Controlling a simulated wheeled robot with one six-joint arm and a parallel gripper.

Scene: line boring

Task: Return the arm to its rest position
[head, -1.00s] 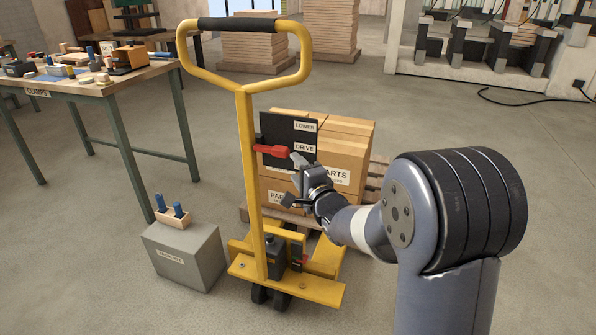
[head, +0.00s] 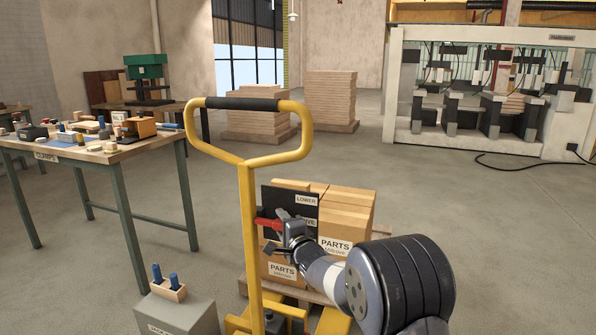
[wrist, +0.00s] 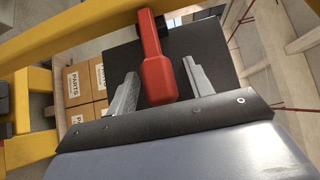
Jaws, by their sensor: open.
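My gripper (head: 281,233) is in front of the pallet jack's black lever plate in the head view. In the wrist view my gripper (wrist: 160,88) has its two fingers apart, one on each side of a red lever (wrist: 156,62). A gap shows between the lever and the right finger; the left finger is close to the lever, and I cannot tell if it touches. The red lever (head: 268,223) points right from the plate in the head view, its end partly hidden by my gripper. The yellow pallet jack (head: 248,200) stands upright.
Boxes labelled PARTS (head: 342,222) are stacked behind the lever plate. A workbench (head: 105,155) with clamps stands at the left. A grey block (head: 180,314) with blue-handled tools is at the lower left. Open floor (head: 470,220) lies to the right.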

